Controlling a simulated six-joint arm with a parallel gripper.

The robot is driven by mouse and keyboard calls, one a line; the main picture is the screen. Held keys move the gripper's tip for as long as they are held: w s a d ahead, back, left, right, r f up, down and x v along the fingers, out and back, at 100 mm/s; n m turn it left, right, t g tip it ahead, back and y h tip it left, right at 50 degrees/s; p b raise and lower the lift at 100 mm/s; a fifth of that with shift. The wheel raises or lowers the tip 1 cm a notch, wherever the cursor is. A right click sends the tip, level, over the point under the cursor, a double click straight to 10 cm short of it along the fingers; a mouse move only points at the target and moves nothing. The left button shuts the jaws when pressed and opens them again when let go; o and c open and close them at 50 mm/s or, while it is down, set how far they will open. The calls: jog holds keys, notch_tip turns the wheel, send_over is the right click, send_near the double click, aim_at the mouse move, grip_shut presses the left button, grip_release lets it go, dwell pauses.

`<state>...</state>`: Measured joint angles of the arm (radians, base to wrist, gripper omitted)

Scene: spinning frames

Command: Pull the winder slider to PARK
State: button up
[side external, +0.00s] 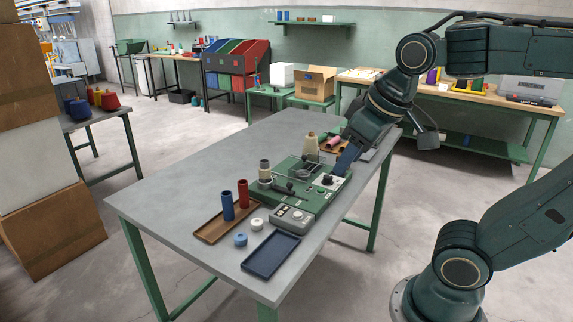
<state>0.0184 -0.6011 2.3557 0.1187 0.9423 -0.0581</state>
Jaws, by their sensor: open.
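The green winder (318,203) sits on the grey table, with a clear cover, small knobs and a grey control box (292,218) at its front. The slider and any PARK mark are too small to make out. My gripper (341,172) points down at the winder's back right end, close to a dark knob there. Its jaws are open, and nothing shows held in them. Whether a fingertip touches the winder cannot be told from this side.
A brown tray (207,237) with blue and red spools, two small round pieces, blue (240,240) and white (257,224), and an empty dark blue tray (262,265) lie in front of the winder. A cream cone (311,148) stands behind. The table's left part (190,180) is clear.

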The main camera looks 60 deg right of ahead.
jog(key=w+d+r+m+g+h, duration=0.1)
jog(key=w+d+r+m+g, duration=0.15)
jog(key=w+d, duration=0.4)
jog(key=m+g, duration=0.5)
jog(key=m, duration=0.1)
send_over(289, 183)
jog(key=w+a, duration=0.3)
notch_tip(289, 183, down, 12)
jog(key=shift+s+d+f, duration=0.1)
jog(key=shift+d+f, duration=0.05)
jog(key=shift+s+d+f, duration=0.1)
jog(key=shift+d+f, duration=0.1)
jog(key=shift+f, duration=0.05)
jog(key=shift+x, duration=6.6)
